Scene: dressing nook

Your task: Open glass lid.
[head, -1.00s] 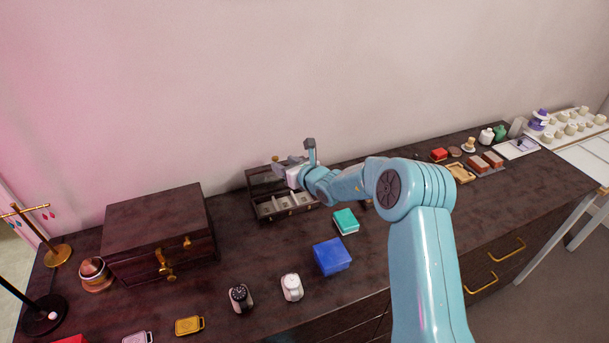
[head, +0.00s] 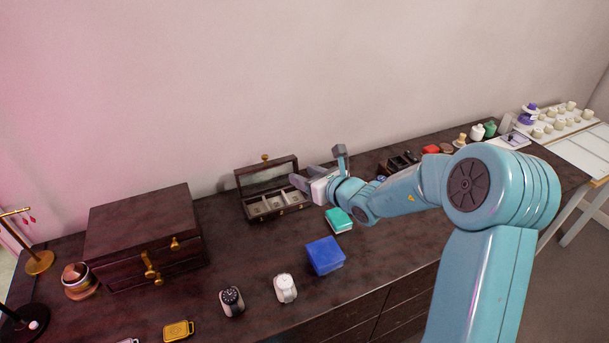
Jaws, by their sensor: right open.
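The small dark wooden box (head: 250,212) stands near the wall with several pale compartments inside. Its glass lid (head: 266,178) is raised and leans back toward the wall, with a gold knob (head: 265,157) at its top edge. My right gripper (head: 298,182) is open at the box's right side, close to the right edge of the lid. I cannot tell if a finger touches the lid or box. Nothing shows between its fingers. My left gripper is not in view.
A teal box (head: 339,219) and a blue box (head: 325,256) lie in front of my right arm. A large dark chest (head: 145,225) stands left. Two watches (head: 231,300) (head: 285,288) sit near the front. Bare dark tabletop (head: 225,255) lies between chest and blue box.

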